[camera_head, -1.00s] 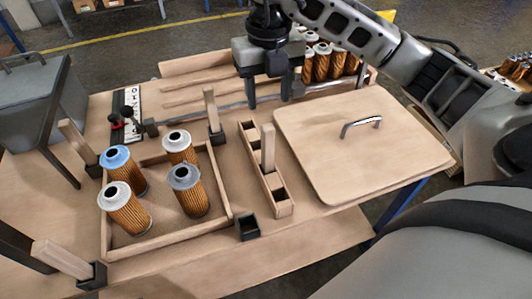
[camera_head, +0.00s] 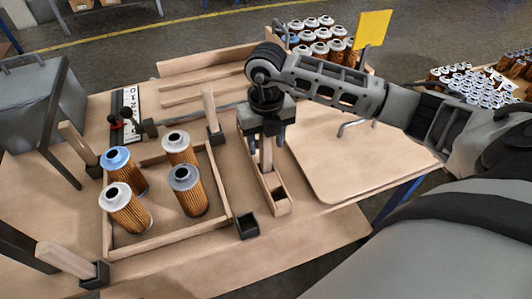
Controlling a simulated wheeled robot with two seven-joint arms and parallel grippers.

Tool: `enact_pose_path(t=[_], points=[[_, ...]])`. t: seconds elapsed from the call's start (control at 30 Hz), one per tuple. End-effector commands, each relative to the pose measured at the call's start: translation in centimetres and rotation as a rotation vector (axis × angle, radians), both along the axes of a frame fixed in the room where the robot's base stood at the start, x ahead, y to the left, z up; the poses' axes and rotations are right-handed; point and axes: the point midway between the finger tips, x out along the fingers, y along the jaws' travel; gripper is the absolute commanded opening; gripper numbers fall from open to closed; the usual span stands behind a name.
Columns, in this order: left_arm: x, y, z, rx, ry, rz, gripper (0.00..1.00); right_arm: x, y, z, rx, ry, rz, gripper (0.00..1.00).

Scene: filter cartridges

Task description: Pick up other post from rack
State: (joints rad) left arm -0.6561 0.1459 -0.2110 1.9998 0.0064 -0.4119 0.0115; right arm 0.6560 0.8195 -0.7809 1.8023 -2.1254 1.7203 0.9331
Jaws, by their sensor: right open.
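The wooden rack (camera_head: 279,208) is a narrow box with compartments, right of the filter tray. One upright wooden post (camera_head: 266,152) stands in it. My right gripper (camera_head: 266,142) points down over the rack, open, with its fingers on either side of the post's upper part; I cannot tell if they touch it. Other posts stand in black corner sockets: one at the back (camera_head: 209,107), one at the left (camera_head: 77,143) and one at the front left, tilted in view (camera_head: 62,258). The front right socket (camera_head: 247,227) is empty. My left gripper is not in view.
A wooden tray (camera_head: 165,239) holds several filter cartridges, one blue-topped (camera_head: 124,170). A wooden lid (camera_head: 335,175) with a metal handle lies right of the rack. More cartridges (camera_head: 318,38) stand at the back. A grey bin (camera_head: 28,105) is at the left.

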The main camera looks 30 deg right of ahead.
Motion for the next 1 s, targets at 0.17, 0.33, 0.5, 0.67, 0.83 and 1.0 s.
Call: enact_pose_path(t=[0.17,0.33,0.5,0.67,0.83,1.0], points=[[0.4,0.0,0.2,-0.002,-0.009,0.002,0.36,0.0,0.0,0.0,0.000,0.000,0.000,0.46],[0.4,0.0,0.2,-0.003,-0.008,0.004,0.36,0.0,0.0,0.0,0.000,0.000,0.000,0.00],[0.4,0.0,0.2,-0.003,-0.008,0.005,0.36,0.0,0.0,0.0,0.000,-0.001,0.000,0.00],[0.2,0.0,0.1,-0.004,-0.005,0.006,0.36,0.1,0.0,0.4,0.001,-0.002,0.000,0.00],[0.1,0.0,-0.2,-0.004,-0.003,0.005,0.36,0.1,0.0,2.9,0.000,-0.007,0.001,0.00],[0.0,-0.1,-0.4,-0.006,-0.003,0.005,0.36,0.1,0.0,6.4,0.000,-0.006,0.000,0.00]])
